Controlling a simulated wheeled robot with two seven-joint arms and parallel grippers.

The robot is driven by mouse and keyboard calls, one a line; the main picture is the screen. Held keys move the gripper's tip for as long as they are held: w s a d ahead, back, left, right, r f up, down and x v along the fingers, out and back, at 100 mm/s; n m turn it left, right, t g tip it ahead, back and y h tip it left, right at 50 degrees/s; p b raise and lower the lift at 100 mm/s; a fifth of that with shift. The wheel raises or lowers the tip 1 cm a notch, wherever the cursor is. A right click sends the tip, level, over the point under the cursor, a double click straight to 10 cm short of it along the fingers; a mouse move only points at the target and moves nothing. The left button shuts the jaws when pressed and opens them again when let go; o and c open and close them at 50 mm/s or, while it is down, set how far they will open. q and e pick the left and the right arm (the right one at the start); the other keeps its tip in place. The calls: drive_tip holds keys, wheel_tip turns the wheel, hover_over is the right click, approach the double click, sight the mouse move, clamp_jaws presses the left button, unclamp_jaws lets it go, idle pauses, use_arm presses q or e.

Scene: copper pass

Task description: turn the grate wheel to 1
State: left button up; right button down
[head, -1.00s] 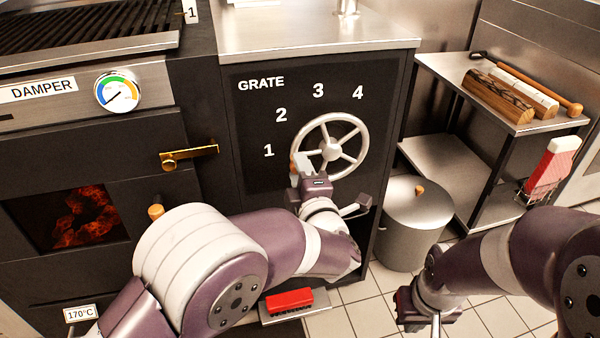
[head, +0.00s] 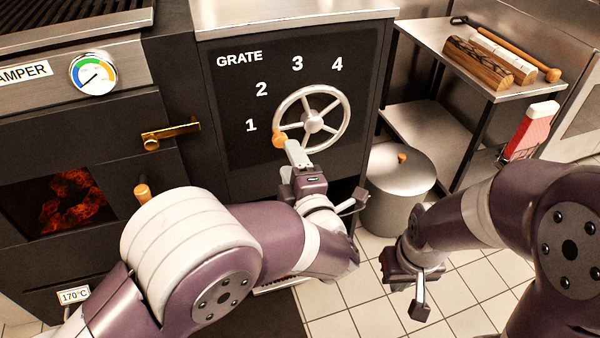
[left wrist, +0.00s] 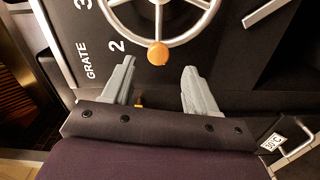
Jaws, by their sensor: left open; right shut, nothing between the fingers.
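The grate wheel (head: 312,123) is a silver spoked handwheel on a dark panel marked GRATE with the numbers 1 to 4. Its orange knob (head: 279,139) sits at the wheel's left rim, just right of and a little below the number 1 (head: 251,125). In the left wrist view the knob (left wrist: 158,53) lies beyond and between the fingertips, apart from them. My left gripper (head: 296,150) is open and empty, just below and in front of the knob. My right gripper (head: 418,300) is shut and empty, low over the tiled floor at the right.
The oven door with a brass latch (head: 170,132) is left of the panel. A lidded grey bin (head: 398,195) stands right of it. A steel shelf (head: 470,65) holds logs. The floor in front is mostly clear.

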use_arm(q)
drive_tip(key=p+v, duration=0.1)
drive_tip(key=v, duration=0.6)
